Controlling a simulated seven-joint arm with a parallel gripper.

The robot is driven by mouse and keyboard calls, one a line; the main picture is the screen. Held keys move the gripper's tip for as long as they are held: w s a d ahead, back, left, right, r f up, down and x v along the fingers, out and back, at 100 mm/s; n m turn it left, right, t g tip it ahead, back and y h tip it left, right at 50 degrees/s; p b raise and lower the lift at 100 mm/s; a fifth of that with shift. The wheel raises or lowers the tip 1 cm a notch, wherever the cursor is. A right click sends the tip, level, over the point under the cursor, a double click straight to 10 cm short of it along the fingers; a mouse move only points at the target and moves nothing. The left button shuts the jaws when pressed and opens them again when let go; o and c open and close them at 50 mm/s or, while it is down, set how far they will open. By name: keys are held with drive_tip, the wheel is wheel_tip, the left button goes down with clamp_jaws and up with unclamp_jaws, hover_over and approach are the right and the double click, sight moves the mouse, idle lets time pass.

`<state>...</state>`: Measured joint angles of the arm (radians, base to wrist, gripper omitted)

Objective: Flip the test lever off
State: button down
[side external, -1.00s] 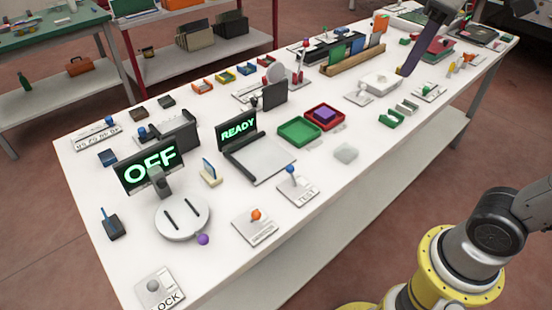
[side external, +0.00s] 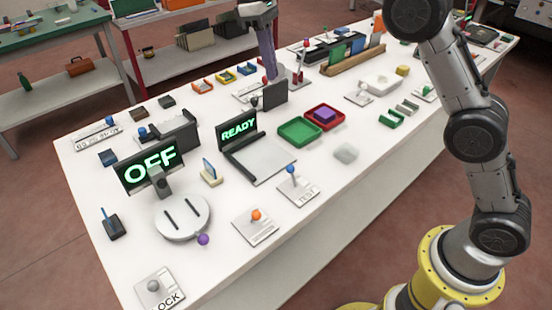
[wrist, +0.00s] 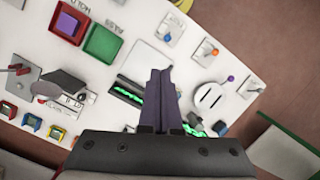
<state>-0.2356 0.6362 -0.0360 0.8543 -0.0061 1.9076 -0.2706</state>
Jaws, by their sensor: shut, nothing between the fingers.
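The test lever (side external: 291,170) has a blue ball knob and stands on a white plate (side external: 300,192) marked TEST near the table's front edge. It also shows in the wrist view, where its blue knob (wrist: 167,37) is above and beyond my fingertips. My gripper (side external: 271,77) is shut and empty, pointing down over the back part of the table, well behind the lever. Its dark purple fingers (wrist: 161,72) lie together in the wrist view. Nothing covers the lever in either view.
An orange-knobbed lever (side external: 256,215) stands left of the test lever. A READY screen unit (side external: 237,130), a green tray (side external: 300,131) and a red tray (side external: 325,117) lie behind it. A round white device (side external: 182,217) is further left. A pale block (side external: 346,152) lies right.

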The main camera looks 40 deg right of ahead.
sight(292, 177)
drive_tip(key=w+a+f+g, duration=0.1)
drive_tip(key=a+f, duration=0.1)
drive_tip(key=f, duration=0.4)
drive_tip(key=w+a+f+n+g+h, duration=0.1)
drive_tip(key=w+a+f, duration=0.1)
drive_tip(key=f, duration=0.5)
drive_tip(key=shift+w+a+f, duration=0.15)
drive_tip(key=shift+w+a, duration=0.05)
drive_tip(key=shift+a, duration=0.45)
drive_tip(key=shift+f, duration=0.1)
drive_tip(key=x, duration=0.9)
drive_tip(key=shift+s+d+f, duration=0.1)
drive_tip(key=shift+s+f, duration=0.1)
drive_tip(key=shift+f, duration=0.1)
drive_tip(key=shift+s+d+r, duration=0.15)
drive_tip(key=shift+s+d, duration=0.4)
drive_tip(key=shift+s, duration=0.25)
drive_tip(key=shift+s+d+r, duration=0.1)
drive_tip(key=shift+s+d, duration=0.45)
drive_tip(key=shift+s, duration=0.25)
drive_tip(key=shift+s+r+t, duration=0.15)
drive_tip(key=shift+s+t, duration=0.05)
drive_tip(key=shift+t, duration=0.4)
